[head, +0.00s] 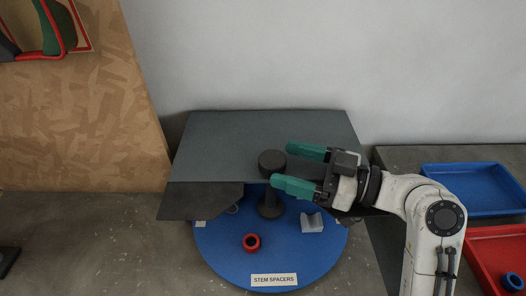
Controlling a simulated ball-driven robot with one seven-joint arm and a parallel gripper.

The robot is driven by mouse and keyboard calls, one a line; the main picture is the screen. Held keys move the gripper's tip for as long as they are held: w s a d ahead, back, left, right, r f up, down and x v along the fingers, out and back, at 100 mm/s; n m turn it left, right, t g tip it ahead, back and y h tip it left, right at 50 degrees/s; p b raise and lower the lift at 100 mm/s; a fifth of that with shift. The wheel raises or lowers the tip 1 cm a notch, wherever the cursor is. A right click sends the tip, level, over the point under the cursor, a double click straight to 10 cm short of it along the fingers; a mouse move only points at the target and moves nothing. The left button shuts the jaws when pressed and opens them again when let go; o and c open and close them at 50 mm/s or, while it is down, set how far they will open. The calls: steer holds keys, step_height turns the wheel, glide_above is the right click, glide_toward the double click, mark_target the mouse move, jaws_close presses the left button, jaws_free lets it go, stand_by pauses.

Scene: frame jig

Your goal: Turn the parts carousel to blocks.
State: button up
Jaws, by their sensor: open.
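The parts carousel (290,261) is a round blue turntable, its back half under a dark grey cover. Its front label reads "STEM SPACERS" (274,280). A dark knob (271,162) on a post stands near its middle, at the cover's front opening. A red ring (251,242) and a light grey notched block (312,222) lie on the open part. My gripper (283,167) has teal fingers and is open. It reaches in from the right with its fingertips beside the knob, one beyond it and one in front. I cannot tell whether they touch it.
The grey cover (280,125) spans the carousel's back. At right are a blue tray (475,188) and a red tray (485,250) holding a blue ring (513,282). A wooden board (75,125) stands at left. The grey surface (100,245) at front left is mostly clear.

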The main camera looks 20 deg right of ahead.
mark_target(263, 155)
steer(key=p+x, duration=0.1)
steer(key=x, duration=0.5)
steer(key=c, duration=1.4)
